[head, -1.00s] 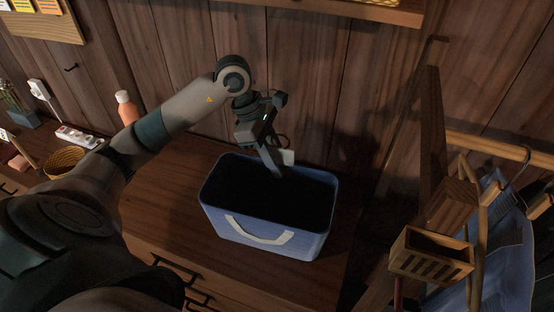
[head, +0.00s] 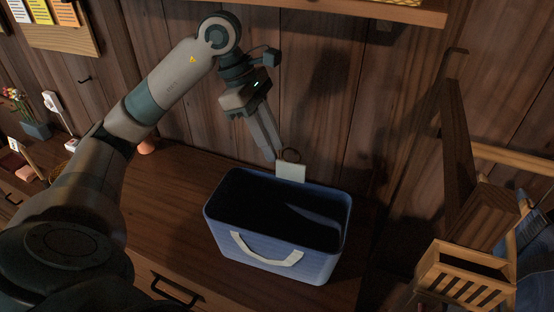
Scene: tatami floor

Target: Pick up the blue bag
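The blue bag (head: 315,266) stands upright and open-topped on the wooden cabinet top. Its inside is dark and a pale strap handle (head: 268,258) hangs on its front side. My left gripper (head: 272,154) points down, just above and behind the bag's back rim, apart from it. Its fingers lie close together in this view, and I cannot tell if they are open or shut. A small white tag (head: 290,172) with a thin brown loop is at the back rim by the fingertips; I cannot tell what it is attached to. My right gripper is not in view.
The plank wall (head: 330,120) is close behind the bag. A wooden rack with a slatted box (head: 463,279) stands to the right. An orange bottle (head: 147,147), partly hidden by my arm, and a flower pot (head: 36,130) are left. A shelf (head: 370,10) overhangs above.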

